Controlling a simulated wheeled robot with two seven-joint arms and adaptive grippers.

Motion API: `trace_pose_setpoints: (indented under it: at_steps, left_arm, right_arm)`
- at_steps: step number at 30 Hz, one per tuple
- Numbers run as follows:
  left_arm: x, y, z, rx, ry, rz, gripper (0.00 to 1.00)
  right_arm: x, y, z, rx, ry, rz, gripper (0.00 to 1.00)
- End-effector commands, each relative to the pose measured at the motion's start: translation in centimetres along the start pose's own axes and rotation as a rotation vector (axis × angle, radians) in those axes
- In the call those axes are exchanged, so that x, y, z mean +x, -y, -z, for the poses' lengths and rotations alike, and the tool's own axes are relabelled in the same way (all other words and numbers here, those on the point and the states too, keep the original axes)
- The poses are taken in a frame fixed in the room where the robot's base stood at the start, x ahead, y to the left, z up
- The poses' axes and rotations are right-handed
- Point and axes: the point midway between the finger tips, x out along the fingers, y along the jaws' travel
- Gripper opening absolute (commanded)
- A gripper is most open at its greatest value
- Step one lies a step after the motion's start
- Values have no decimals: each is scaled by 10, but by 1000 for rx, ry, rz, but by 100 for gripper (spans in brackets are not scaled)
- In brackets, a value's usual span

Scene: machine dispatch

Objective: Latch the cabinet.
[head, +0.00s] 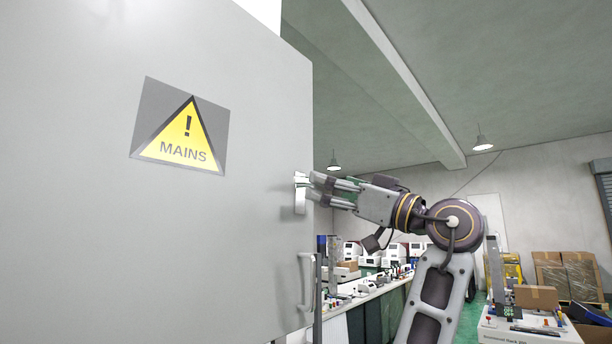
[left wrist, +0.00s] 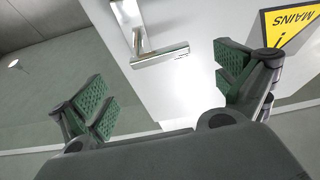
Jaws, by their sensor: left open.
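The cabinet's grey door (head: 90,240) fills the left of the head view and carries a yellow MAINS sign (head: 187,135), also at the right of the left wrist view (left wrist: 290,25). A pale lever handle (head: 300,198) sits near the door's right edge; in the left wrist view the handle (left wrist: 160,56) shows as a bent metal lever. My left gripper (head: 318,186) is at this lever. Its fingers (left wrist: 165,88) are spread wide, with the lever beyond the gap; contact cannot be told. Whether the door is fully closed cannot be told. My right gripper is out of view.
A bar-shaped pull (head: 306,281) is lower on the door's edge. Behind are a long bench (head: 365,296) with equipment, a trolley-like stand (head: 520,330) and stacked cardboard boxes (head: 567,275).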

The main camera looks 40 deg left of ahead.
Motion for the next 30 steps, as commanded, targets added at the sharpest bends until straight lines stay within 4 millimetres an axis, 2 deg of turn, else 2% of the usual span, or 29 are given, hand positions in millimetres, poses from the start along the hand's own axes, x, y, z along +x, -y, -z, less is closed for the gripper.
trace_pose_setpoints:
  at_steps: [6,15,21,30]
  left_arm:
    - [30,0,1,1,0,2,99]
    - [63,0,1,1,0,1,99]
    - [71,0,0,1,0,1,99]
    - [72,0,0,1,0,0,98]
  right_arm:
    - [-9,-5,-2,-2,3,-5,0]
    - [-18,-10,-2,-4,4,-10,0]
    - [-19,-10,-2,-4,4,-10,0]
    - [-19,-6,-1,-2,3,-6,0]
